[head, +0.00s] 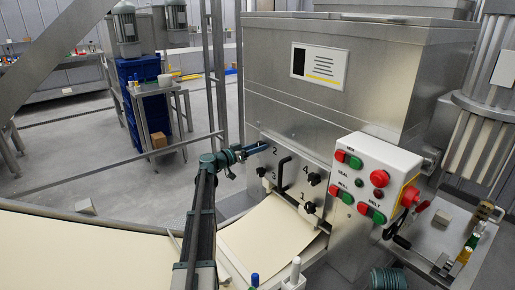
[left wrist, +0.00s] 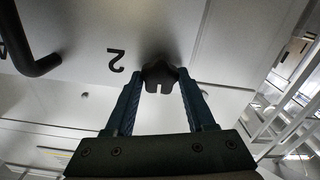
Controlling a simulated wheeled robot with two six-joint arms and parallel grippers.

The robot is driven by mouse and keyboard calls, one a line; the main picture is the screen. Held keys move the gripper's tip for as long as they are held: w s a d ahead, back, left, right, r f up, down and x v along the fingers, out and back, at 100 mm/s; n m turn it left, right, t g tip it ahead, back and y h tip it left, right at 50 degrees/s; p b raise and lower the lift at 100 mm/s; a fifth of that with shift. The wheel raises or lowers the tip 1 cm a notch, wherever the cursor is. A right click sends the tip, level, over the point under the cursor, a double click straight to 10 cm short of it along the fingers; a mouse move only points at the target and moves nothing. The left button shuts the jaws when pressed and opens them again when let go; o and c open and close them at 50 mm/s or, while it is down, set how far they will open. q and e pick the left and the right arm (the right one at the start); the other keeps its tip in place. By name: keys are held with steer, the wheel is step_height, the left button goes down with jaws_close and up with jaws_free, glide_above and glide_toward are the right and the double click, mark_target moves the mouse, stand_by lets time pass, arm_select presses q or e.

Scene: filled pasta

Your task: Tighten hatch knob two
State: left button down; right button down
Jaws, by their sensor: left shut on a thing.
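Hatch knob two (left wrist: 160,76) is a black lobed knob beside a "2" that shows upside down in the left wrist view. My left gripper (left wrist: 160,80) is shut on this knob, with one blue finger on each side. In the head view my left gripper (head: 264,147) reaches the upper left corner of the steel hatch (head: 297,178) and hides the knob there. The hatch has a bent black handle (head: 283,171), which also shows in the left wrist view (left wrist: 35,58). Other black knobs sit at its right (head: 314,179) and lower edge (head: 309,208). My right gripper is not in view.
A control box (head: 376,178) with red and green buttons juts out right of the hatch. A cream sheet (head: 268,236) lies below the hatch. A bottle with a blue top (head: 255,279) stands at the front. A small steel table (head: 160,88) stands behind at left.

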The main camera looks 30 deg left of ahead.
arm_select(q)
steer(key=shift+s+d+m, duration=0.1)
steer(key=shift+m, duration=0.2)
steer(key=shift+f, duration=0.1)
steer(key=shift+c, duration=1.3)
jaws_free()
steer(key=v, duration=1.3)
steer(key=shift+s+a, duration=0.3)
steer(key=shift+s, duration=0.05)
